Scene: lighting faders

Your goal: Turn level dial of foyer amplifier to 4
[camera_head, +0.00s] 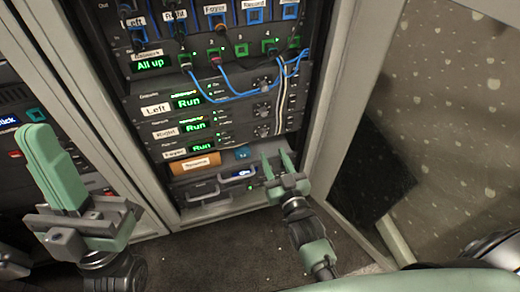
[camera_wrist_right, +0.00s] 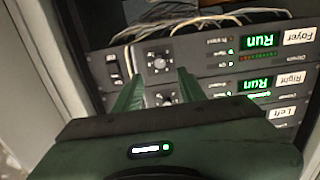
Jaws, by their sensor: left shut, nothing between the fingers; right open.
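The foyer amplifier (camera_head: 174,153) is the lowest of three similar units in the rack. Its level dial (camera_head: 263,130) is a small dark knob at its right end. In the right wrist view, which is upside down, the foyer label (camera_wrist_right: 298,36) is at the top and the foyer dial (camera_wrist_right: 158,63) shows just beyond the fingertips. My right gripper (camera_head: 276,156) is open, fingers pointing at the rack, below the dial in the head view. In the wrist view its fingertips (camera_wrist_right: 160,77) lie either side of the dial's line, apart from it. My left gripper (camera_head: 40,135) is shut and empty.
The right amplifier's dial (camera_wrist_right: 165,97) shows between the fingers. Blue patch cables (camera_head: 235,98) hang across the upper rack. An orange box (camera_head: 195,163) sits below the amplifiers. The rack's right frame post (camera_head: 335,100) stands close to my right gripper.

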